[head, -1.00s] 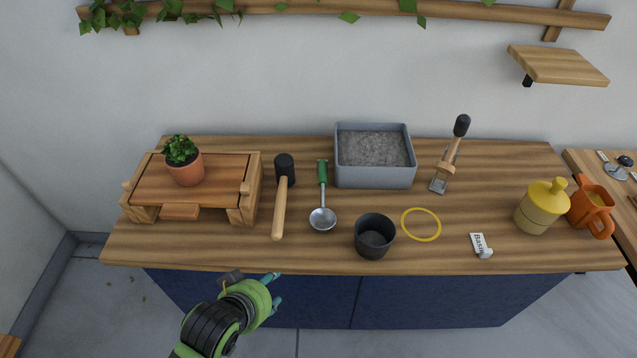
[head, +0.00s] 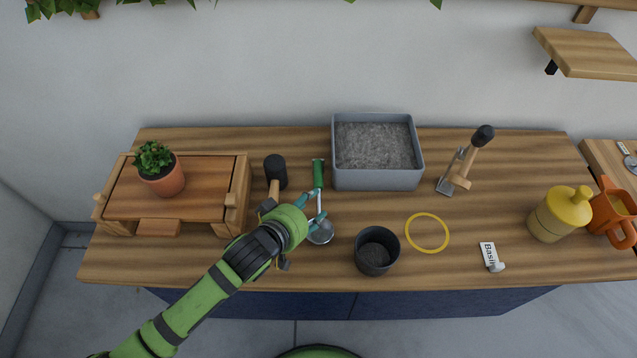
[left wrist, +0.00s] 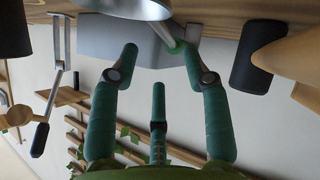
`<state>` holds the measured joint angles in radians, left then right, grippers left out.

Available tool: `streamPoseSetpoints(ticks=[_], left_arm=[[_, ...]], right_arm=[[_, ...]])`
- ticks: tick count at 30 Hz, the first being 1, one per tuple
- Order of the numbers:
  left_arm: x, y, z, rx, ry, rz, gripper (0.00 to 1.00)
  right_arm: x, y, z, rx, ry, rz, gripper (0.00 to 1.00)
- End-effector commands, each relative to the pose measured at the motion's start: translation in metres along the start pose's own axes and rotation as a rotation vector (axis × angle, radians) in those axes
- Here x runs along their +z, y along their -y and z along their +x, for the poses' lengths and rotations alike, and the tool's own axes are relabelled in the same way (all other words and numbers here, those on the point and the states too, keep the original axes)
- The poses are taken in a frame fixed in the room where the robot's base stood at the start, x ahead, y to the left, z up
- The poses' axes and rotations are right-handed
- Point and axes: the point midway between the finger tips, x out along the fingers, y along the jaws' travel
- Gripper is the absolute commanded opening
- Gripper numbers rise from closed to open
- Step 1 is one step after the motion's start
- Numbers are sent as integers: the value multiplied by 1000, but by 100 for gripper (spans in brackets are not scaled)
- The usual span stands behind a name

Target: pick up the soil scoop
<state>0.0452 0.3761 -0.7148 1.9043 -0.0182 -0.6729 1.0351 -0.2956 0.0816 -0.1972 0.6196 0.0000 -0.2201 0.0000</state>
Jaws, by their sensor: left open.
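The soil scoop (head: 318,175) lies on the workbench, with its green handle toward the wall and its round metal bowl toward the front edge. My left gripper (head: 313,212) is open at the scoop's metal shaft, just behind the bowl. In the left wrist view the scoop's metal bowl and shaft (left wrist: 140,9) show at the top. I cannot tell whether a finger touches the scoop. My right gripper is not in view.
A mallet (head: 276,172) lies close left of the scoop, partly hidden by my left arm. A grey soil tray (head: 376,180) stands to the right, and a dark pot (head: 375,262) at front right. A yellow ring (head: 447,238) and label (head: 490,256) lie farther right.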

Motion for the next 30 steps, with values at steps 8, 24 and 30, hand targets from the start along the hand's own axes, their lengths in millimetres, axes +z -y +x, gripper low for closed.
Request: streamPoseSetpoints(ticks=[8,24,30], left_arm=[[-4,7,31,-3,-1,2,47],[-1,7,52,0,0,0,23],[0,8,52,-3,2,-1,0]], right_arm=[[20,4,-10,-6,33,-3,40],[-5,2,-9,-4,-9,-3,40],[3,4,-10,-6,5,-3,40]])
